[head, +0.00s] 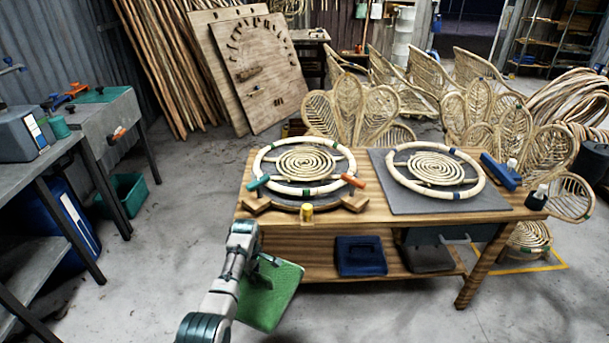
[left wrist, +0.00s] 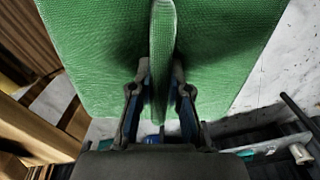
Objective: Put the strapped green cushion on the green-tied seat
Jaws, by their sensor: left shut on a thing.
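The green cushion (head: 276,297) hangs tilted from my left gripper (head: 264,262), in front of the bench's left end and below its top. In the left wrist view, the fingers (left wrist: 160,98) are shut on a raised green strap (left wrist: 162,45) across the cushion (left wrist: 95,45). Two round rattan seats with coiled centres lie on the bench. The left seat (head: 335,158) has dark, seemingly green ties on its ring. My right gripper is not in view.
A blue tool (head: 501,171) lies at right.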

